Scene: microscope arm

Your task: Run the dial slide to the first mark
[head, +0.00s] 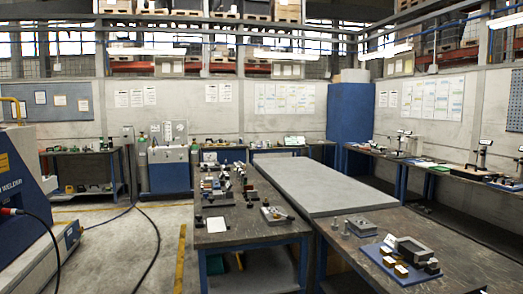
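Neither of my grippers shows in the head view. I cannot pick out the dial slide or its marks at this distance. Several small upright stands with dark arms are on the bench along the right wall, one at the nearer end (482,153) and one farther back (402,141); they may be microscopes or dial stands, but they are too small to tell.
A long dark-topped table (250,232) in the middle holds several small parts and fixtures. A bare grey table (316,184) adjoins it. The right front table holds a blue plate (388,264) with blocks. A welder (20,200) and cables are on the left floor.

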